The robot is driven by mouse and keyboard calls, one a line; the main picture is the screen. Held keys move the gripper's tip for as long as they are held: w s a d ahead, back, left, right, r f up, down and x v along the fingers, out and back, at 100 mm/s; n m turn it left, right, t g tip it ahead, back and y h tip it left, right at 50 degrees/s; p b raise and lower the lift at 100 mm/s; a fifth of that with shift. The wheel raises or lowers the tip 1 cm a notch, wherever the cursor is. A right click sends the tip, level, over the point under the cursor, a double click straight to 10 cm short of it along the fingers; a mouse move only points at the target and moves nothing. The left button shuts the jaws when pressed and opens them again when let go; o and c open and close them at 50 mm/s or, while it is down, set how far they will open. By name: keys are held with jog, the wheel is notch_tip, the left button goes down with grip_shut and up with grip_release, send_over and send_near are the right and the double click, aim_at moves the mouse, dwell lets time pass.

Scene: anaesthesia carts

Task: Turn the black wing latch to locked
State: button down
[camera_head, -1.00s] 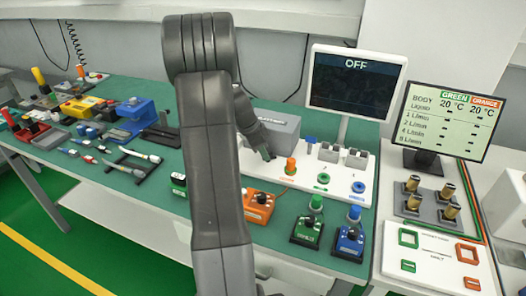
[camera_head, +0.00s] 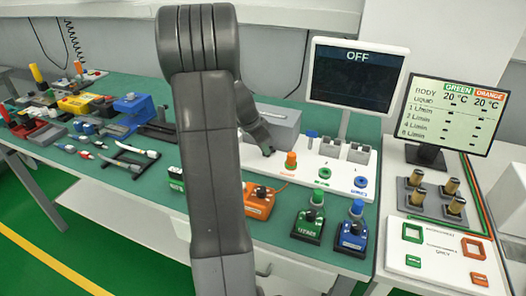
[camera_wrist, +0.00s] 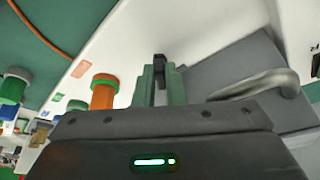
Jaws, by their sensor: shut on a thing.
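The black wing latch (camera_wrist: 159,59) shows in the wrist view as a small dark piece between and just beyond my green fingertips. My gripper (camera_wrist: 160,84) is shut on it, at the edge of the grey box (camera_wrist: 238,68). The fingers hide most of the latch, so its turn angle cannot be told. In the head view my gripper (camera_head: 267,151) is low at the front of the grey box (camera_head: 279,124), on the white panel. The latch itself cannot be made out there.
An orange knob (camera_head: 291,160) stands close right of my gripper; it also shows in the wrist view (camera_wrist: 104,92). A dark monitor (camera_head: 355,78) reading OFF stands behind. Green (camera_head: 308,224) and blue (camera_head: 351,234) units stand in front. Several tools lie on the left.

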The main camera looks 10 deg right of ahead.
jog(key=n, duration=0.1)
jog(key=n+t+b, duration=0.1)
jog(key=n, duration=0.1)
jog(key=shift+s+d+n+y+b, duration=0.15)
jog(key=shift+s+n+y+b, duration=0.1)
jog(key=shift+n+y+b, duration=0.1)
jog(key=shift+s+d+n+t+y, duration=0.1)
jog(key=shift+n+t+y, duration=0.25)
jog(key=shift+n, duration=0.6)
jog(key=shift+s+d+n+t+y, duration=0.1)
jog(key=shift+n+t+y, duration=0.2)
jog(key=shift+n, duration=0.6)
jog(key=c, duration=1.8)
grip_release()
jog(key=p+v, duration=0.1)
jog(key=v, duration=1.2)
jog(key=shift+s+a+r, duration=0.1)
jog(key=shift+s+r, duration=0.05)
jog(key=shift+r, duration=0.25)
jog(key=shift+f, duration=0.1)
